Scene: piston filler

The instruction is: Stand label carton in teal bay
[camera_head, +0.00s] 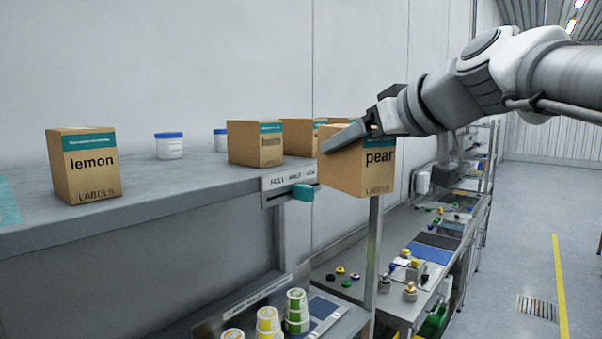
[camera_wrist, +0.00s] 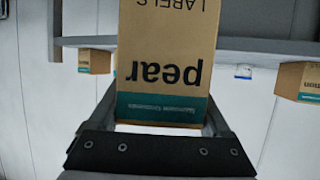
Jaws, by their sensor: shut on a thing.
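The label carton marked "pear" (camera_head: 357,172) is brown cardboard with "LABELS" printed low on its face. My gripper (camera_head: 348,138) is shut on its upper part and holds it upright, in front of the shelf's right end. In the wrist view the pear carton (camera_wrist: 165,60) shows upside down with its teal band between my fingers (camera_wrist: 163,108). A teal patch (camera_head: 8,203) lies on the grey shelf at the left edge, cut off by the frame; I cannot tell whether it marks the bay.
The grey shelf (camera_head: 170,192) bears a lemon carton (camera_head: 86,170), another carton (camera_head: 254,144), more cartons behind, and blue-lidded tubs (camera_head: 169,146). A teal piece (camera_head: 304,192) sits at its front edge. Stacked tubs (camera_head: 297,312) and a cluttered bench (camera_head: 400,270) stand lower. Shelf between lemon and the tub is bare.

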